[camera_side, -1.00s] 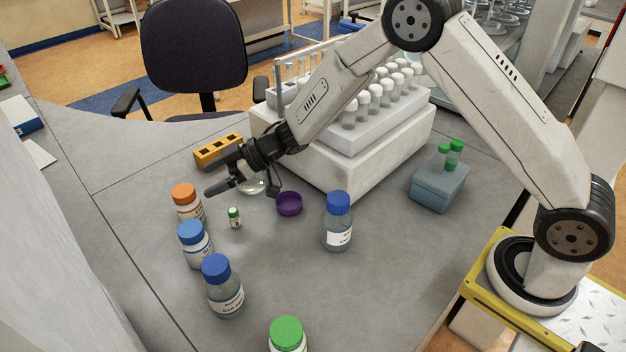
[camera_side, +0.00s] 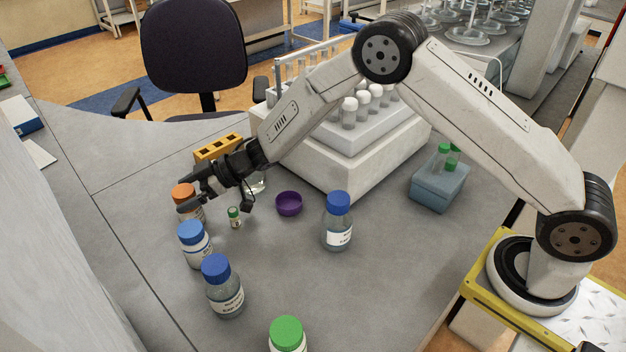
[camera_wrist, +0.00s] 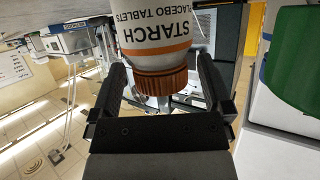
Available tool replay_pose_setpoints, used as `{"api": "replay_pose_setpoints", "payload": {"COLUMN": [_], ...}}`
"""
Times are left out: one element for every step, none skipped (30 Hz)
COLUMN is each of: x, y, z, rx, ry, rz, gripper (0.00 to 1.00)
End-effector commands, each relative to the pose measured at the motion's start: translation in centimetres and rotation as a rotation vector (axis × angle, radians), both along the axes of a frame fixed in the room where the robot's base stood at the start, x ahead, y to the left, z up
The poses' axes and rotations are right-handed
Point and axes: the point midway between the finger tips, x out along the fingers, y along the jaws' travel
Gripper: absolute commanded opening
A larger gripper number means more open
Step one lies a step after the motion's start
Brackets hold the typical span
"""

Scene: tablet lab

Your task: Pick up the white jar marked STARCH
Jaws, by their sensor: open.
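The white STARCH jar (camera_side: 187,213) with an orange cap stands upright at the left of the bench. In the wrist view the jar (camera_wrist: 155,30) appears upside down, its STARCH label readable and its ribbed orange cap toward me. My gripper (camera_side: 188,191) is at the jar's cap, hiding part of the upper jar. In the wrist view the two open black fingers (camera_wrist: 162,72) lie on either side of the jar near its cap. A gap shows beside the cap on each side, so I see no grip on it.
A blue-capped white jar (camera_side: 196,250) stands just in front, with a blue-capped bottle (camera_side: 224,295) beyond it. An orange rack (camera_side: 217,147) sits behind; a purple dish (camera_side: 289,203) and another bottle (camera_side: 338,228) stand right.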

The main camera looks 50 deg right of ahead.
Motion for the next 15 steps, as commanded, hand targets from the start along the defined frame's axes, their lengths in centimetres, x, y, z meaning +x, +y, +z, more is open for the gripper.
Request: {"api": "replay_pose_setpoints", "payload": {"x": [0.16, 0.22, 0.31, 0.36, 0.40, 0.43, 0.43, 0.44, 0.44, 0.44, 0.44, 0.43, 0.43, 0.43, 0.43], "y": [0.39, 0.52, 0.66, 0.73, 0.78, 0.81, 0.81, 0.82, 0.80, 0.80, 0.80, 0.79, 0.79, 0.79, 0.78], "z": [-0.15, -0.22, -0.29, -0.33, -0.34, -0.36, -0.36, -0.35, -0.35, -0.34, -0.34, -0.34, -0.34, -0.33, -0.33], "rx": [0.000, 0.000, 0.000, 0.000, 0.000, 0.000, 0.000, 0.000, 0.000, 0.000, 0.000, 0.000, 0.000, 0.000, 0.000], "ry": [0.000, 0.000, 0.000, 0.000, -0.001, -0.001, -0.001, -0.001, -0.001, -0.001, 0.000, 0.000, -0.001, -0.001, -0.001], "rz": [0.001, 0.001, 0.001, 0.001, 0.000, 0.000, 0.000, 0.000, 0.000, 0.000, 0.000, 0.000, 0.000, 0.000, 0.000], "gripper": [1.00, 1.00, 1.00, 1.00, 1.00, 1.00, 1.00, 1.00, 1.00, 1.00, 1.00, 1.00, 1.00, 1.00, 1.00]}}
